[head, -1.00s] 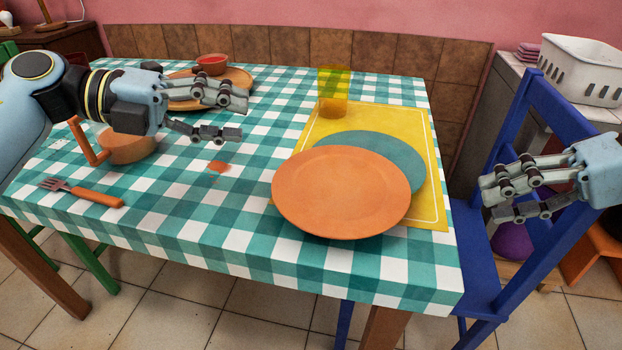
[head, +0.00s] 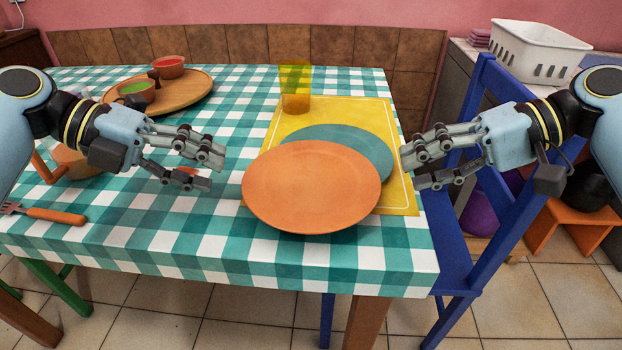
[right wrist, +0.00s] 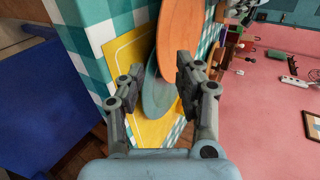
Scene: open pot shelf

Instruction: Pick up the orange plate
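The orange plate (head: 311,190) lies partly on top of a teal plate (head: 350,140), overhanging its near left side, close to the table's front edge. In the right wrist view the orange plate (right wrist: 181,30) and the teal plate (right wrist: 157,95) show ahead, beyond the fingers. My right gripper (head: 411,170) is open and empty just right of the plates, not on the orange one. It shows open in the right wrist view (right wrist: 160,64) too. My left gripper (head: 210,168) is open and empty over the cloth, left of the orange plate, with a clear gap.
A yellow placemat (head: 405,203) lies under the plates, with a yellow glass (head: 295,88) behind them. A wooden tray (head: 190,97) with two bowls stands back left. A fork (head: 50,214) lies front left. A blue chair (head: 490,190) stands at the table's right side.

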